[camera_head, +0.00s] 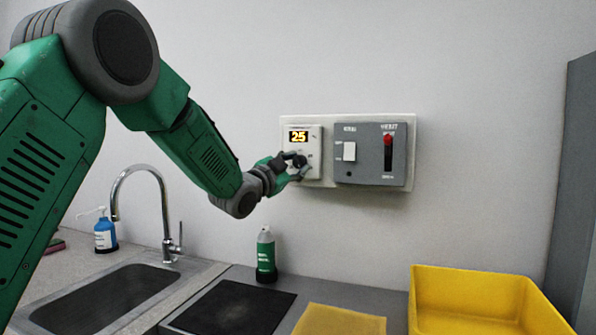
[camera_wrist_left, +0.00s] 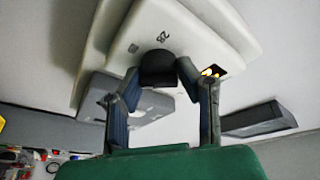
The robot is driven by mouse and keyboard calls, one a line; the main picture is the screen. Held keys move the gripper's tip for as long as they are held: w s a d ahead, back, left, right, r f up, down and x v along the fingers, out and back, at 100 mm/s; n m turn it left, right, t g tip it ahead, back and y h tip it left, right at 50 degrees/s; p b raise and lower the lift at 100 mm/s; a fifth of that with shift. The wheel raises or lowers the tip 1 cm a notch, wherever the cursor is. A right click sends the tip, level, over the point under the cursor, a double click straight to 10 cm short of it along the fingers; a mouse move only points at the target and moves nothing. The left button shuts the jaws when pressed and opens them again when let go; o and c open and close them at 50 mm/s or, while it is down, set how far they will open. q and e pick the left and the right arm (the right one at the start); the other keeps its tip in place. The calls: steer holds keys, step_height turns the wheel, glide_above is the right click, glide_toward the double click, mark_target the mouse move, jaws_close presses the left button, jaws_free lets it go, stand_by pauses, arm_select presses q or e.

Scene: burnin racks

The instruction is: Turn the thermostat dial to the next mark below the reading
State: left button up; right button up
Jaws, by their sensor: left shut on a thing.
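The thermostat (camera_head: 314,137) is a white box on a pale wall plate, with a lit display (camera_head: 298,137) that seems to read 25. Its dark round dial (camera_wrist_left: 158,66) sits low on its face. My right gripper is in neither view.
A grey switch box (camera_head: 368,175) with a white rocker and a red-topped lever (camera_head: 388,141) is mounted just right of the thermostat. Below are a sink with a tall faucet (camera_head: 165,205), a green bottle (camera_head: 266,256), a dark mat (camera_head: 232,308) and a yellow bin (camera_head: 470,275).

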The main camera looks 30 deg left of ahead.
arm_select(q)
steer(key=n, duration=0.2)
steer(key=f+n+y+b, duration=0.1)
steer(key=n, duration=0.1)
steer(key=shift+a+t+y, duration=0.1)
steer(key=shift+t+y, duration=0.2)
steer(key=shift+n+b, duration=0.45)
steer(key=shift+n, duration=0.35)
steer(key=shift+f+y, duration=0.15)
steer(key=shift+y, duration=0.15)
steer(key=o, duration=1)
steer(key=shift+o, duration=0.7)
steer(key=shift+w, duration=0.15)
steer(key=shift+a+r, duration=0.1)
steer(key=shift+r, duration=0.1)
